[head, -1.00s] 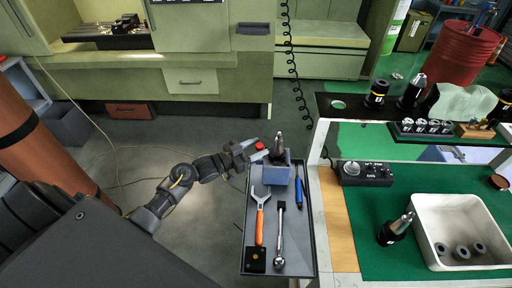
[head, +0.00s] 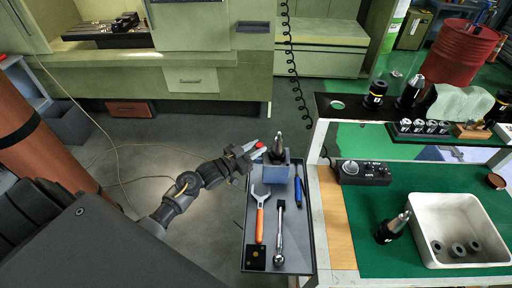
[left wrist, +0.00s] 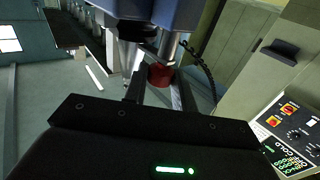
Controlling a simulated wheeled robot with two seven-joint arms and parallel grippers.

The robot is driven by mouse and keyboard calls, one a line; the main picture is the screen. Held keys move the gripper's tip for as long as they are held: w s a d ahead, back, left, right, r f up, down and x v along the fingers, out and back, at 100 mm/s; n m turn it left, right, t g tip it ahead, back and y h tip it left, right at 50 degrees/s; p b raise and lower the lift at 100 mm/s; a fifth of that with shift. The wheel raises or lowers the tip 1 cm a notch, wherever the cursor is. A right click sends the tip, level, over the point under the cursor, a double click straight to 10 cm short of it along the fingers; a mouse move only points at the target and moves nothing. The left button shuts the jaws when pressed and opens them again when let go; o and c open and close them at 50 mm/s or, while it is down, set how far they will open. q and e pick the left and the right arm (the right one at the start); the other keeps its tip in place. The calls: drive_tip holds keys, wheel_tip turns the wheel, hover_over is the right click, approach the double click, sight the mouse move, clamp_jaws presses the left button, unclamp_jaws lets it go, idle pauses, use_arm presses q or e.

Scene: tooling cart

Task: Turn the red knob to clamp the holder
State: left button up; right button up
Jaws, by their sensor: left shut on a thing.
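The red knob (head: 260,145) sits on the left side of the blue clamping block (head: 276,172), near its top. A tapered metal tool holder (head: 279,142) stands upright in the block. My left gripper (head: 257,150) reaches in from the left and is shut on the red knob. In the left wrist view, the knob (left wrist: 160,75) shows between the two fingers (left wrist: 160,88), with the blue block (left wrist: 165,12) just above it. The contact of the fingers is partly dark. My right gripper is not in view.
The block stands on a narrow grey tray (head: 262,225) with an orange-handled wrench (head: 260,222), a ratchet (head: 280,235) and a blue screwdriver (head: 298,188). A green-topped cart (head: 385,265) with a white bin (head: 420,250) is to the right.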

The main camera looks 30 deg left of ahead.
use_arm(q)
drive_tip(key=o, duration=1)
drive_tip(key=b+v, duration=0.3)
drive_tip(key=v, duration=0.7)
drive_tip(key=shift+s+a, duration=0.15)
drive_tip(key=shift+s, duration=0.2)
